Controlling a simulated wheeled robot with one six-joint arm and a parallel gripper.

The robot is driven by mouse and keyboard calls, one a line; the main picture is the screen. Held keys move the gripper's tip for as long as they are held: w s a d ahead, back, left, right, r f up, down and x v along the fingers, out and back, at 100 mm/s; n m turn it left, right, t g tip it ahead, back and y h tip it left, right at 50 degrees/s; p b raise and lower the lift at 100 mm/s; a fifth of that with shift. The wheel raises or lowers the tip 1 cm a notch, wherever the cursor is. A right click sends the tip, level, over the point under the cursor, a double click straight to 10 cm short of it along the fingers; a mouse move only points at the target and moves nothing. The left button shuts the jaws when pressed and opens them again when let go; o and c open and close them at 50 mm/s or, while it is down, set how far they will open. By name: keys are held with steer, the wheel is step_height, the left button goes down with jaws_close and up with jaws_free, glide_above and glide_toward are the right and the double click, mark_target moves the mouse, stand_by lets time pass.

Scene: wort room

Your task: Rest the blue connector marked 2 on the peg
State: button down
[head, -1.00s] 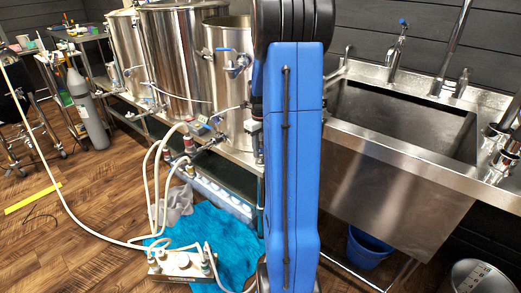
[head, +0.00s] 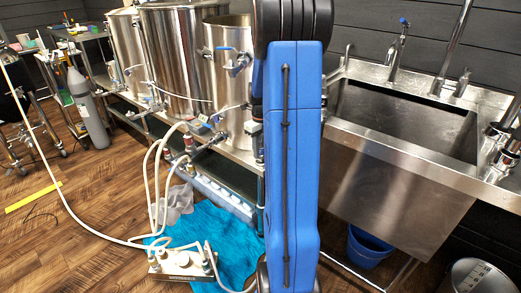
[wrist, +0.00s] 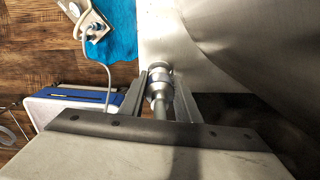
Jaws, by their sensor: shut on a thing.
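In the wrist view my gripper (wrist: 159,98) is shut on a silver, stepped cylindrical metal fitting (wrist: 160,80). Its round end points away from the jaws. No blue marking or number 2 shows on it, so I cannot tell whether it is the blue connector. A pale steel surface lies beyond it; I cannot tell whether they touch. In the head view my blue arm hides the gripper and the held thing. I cannot make out the peg in either view.
A metal manifold with white hoses (head: 182,264) lies on a blue towel (head: 225,240) on the floor. Steel kettles (head: 180,55) stand on a low rack behind. A steel sink (head: 400,120) is at right, with a blue bucket (head: 368,247) beneath. Open wooden floor is at left.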

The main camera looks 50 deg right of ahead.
steer(key=shift+f, duration=0.8)
steer(key=c, duration=1.3)
jaws_free()
steer(key=shift+o, duration=0.2)
step_height(320, 180, up, 12)
